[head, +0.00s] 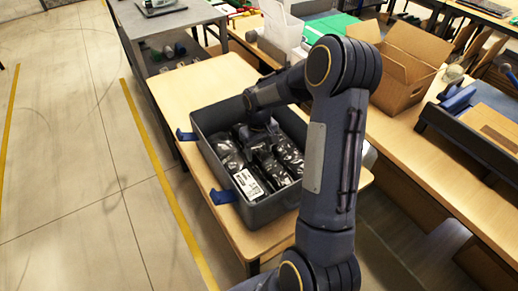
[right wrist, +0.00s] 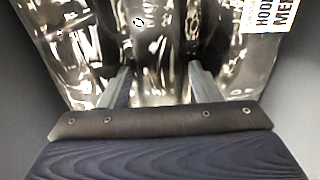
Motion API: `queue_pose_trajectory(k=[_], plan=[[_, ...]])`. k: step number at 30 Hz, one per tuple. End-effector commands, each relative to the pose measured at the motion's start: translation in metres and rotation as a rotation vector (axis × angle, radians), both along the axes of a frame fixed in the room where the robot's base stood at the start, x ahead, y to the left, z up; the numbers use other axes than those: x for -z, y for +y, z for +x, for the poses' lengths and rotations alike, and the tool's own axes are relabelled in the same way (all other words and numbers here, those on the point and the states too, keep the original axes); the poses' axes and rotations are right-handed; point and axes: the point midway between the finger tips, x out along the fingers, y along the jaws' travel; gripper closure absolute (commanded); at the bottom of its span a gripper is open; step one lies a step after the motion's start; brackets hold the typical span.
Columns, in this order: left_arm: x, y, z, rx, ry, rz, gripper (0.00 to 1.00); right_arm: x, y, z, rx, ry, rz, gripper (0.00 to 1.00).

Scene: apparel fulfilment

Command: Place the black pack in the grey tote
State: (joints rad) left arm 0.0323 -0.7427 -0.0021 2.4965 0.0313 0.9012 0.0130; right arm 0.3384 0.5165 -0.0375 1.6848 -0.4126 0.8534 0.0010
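The grey tote (head: 204,148) stands on a wooden table in the head view, with blue handles on its left side. Several shiny black packs (head: 226,153) lie in it side by side; the nearest carries a white label (head: 248,184). My right gripper is over the tote's far part, mostly hidden by my wrist in the head view. In the right wrist view its fingers (right wrist: 160,82) stand apart, tips down at the shiny black packs (right wrist: 155,40). Black film shows between them, and I see no clear squeeze. A printed white label (right wrist: 268,15) shows at upper right. My left gripper is not in view.
An open cardboard box (head: 405,62) and a white bin (head: 283,30) stand behind and to the right. A dark blue tray (head: 470,130) lies on the right table. A grey bench (head: 165,22) is at the back left. The left floor is clear.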

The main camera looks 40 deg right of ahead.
Motion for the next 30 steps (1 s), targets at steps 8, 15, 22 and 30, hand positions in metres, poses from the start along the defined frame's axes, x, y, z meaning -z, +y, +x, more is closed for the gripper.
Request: queue_pose_trajectory(k=[8, 15, 22, 30], plan=[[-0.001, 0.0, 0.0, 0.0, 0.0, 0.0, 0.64, -0.002, 0.0, 0.0, 0.0, 0.0, 0.0, 0.37], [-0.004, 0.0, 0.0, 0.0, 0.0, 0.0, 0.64, -0.031, 0.0, 0.001, 0.0, -0.006, -0.002, 0.37], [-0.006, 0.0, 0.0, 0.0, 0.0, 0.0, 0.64, -0.081, 0.0, 0.001, 0.001, -0.006, -0.002, 0.37], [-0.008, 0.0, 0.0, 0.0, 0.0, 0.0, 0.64, -0.118, 0.0, 0.0, 0.0, -0.001, 0.0, 0.37]])
